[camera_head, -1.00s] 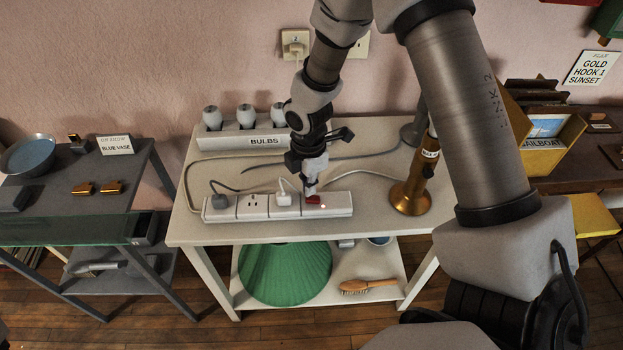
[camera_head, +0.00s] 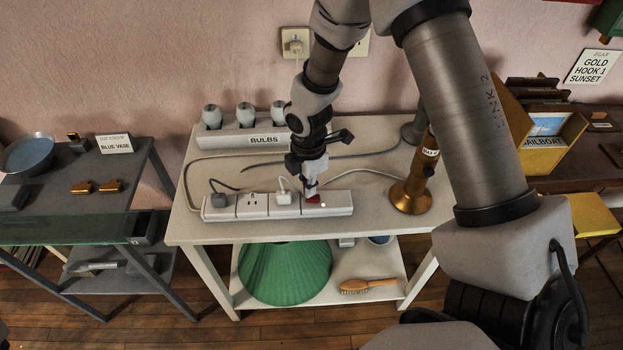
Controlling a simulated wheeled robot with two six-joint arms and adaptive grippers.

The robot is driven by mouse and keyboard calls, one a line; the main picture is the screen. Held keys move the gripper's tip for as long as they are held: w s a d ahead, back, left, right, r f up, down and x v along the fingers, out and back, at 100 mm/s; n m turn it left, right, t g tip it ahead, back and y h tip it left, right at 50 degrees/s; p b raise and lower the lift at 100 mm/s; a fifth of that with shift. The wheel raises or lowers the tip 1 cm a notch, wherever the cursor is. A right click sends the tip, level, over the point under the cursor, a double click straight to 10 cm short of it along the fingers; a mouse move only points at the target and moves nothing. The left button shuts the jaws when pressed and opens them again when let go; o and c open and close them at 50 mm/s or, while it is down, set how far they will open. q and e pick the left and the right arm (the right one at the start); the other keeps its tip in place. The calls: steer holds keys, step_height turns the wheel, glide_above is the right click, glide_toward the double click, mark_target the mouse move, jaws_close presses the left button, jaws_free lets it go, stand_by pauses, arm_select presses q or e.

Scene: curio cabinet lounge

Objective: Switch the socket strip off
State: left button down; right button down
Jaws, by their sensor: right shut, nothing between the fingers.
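A white socket strip (camera_head: 254,207) lies across the front part of the white table. A dark plug (camera_head: 218,201) sits in its left socket and a white plug (camera_head: 284,197) in a socket further right. My left gripper is not in view.
A bulb box (camera_head: 240,138) labelled BULBS stands at the table's back. A brass lamp stand (camera_head: 411,194) is right of the strip. Cables run behind the strip. A green shade (camera_head: 285,272) and a brush (camera_head: 368,286) are on the lower shelf. The table's front strip is clear.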

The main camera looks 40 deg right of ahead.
steer(key=shift+f+b, duration=0.3)
steer(key=shift+f, duration=0.3)
steer(key=shift+r, duration=0.1)
step_height(320, 180, up, 7)
steer(key=p, duration=0.8)
stand_by(0.3)
